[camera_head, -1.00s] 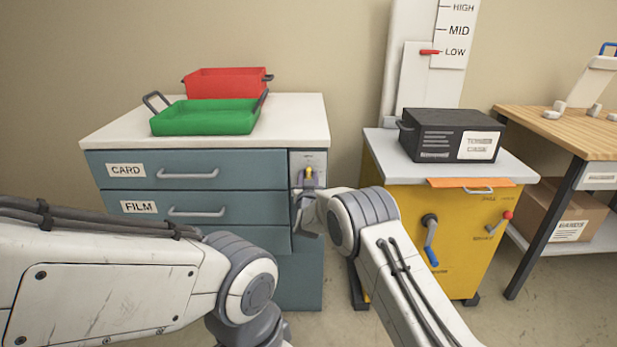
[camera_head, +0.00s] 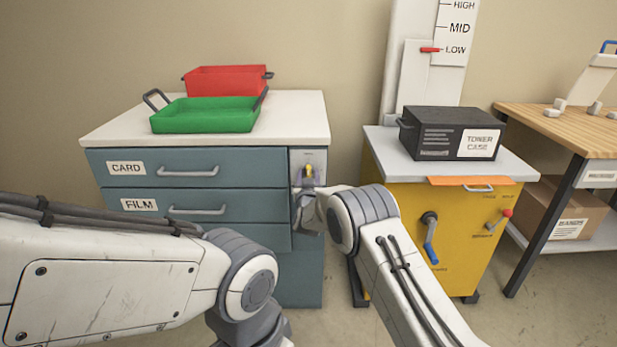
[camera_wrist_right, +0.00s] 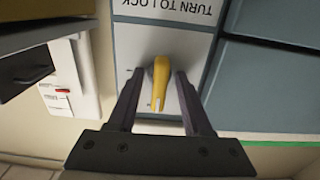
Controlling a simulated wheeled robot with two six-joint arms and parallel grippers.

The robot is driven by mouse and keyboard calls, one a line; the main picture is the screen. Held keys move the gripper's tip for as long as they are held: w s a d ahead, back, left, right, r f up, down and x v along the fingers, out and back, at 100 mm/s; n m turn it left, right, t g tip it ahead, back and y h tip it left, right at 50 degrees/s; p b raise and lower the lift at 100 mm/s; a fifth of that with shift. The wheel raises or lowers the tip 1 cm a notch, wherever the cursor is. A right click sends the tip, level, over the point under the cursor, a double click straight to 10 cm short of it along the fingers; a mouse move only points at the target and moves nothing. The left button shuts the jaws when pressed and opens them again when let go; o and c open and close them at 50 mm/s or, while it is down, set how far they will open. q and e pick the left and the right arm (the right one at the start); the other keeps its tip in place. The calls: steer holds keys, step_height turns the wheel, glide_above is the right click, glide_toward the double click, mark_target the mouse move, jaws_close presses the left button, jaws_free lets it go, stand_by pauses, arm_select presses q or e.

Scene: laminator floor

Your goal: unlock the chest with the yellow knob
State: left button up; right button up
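The chest (camera_head: 270,168) is a blue-grey drawer unit with CARD and FILM labels and a white top. Its yellow knob (camera_head: 309,170) sits on a pale lock plate (camera_head: 318,158) at the upper right of the front. In the right wrist view the knob (camera_wrist_right: 160,80) shows close up, under upside-down words TURN TO LOCK (camera_wrist_right: 172,8). My right gripper (camera_head: 307,186) is at the knob. Its dark fingers (camera_wrist_right: 161,76) stand on both sides of the knob, with a visible gap on each side. My left arm enters from the left; its gripper is out of view.
A green tray (camera_head: 205,122) and a red tray (camera_head: 227,80) stand on the chest. To the right is a yellow cabinet (camera_head: 400,225) with a crank (camera_head: 430,235) and a black toner case (camera_head: 425,150) on top. A wooden bench (camera_head: 560,130) is farther right.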

steer(key=shift+s, duration=0.1)
steer(key=s+p, duration=0.1)
steer(key=s, duration=0.9)
steer(key=shift+s, duration=0.15)
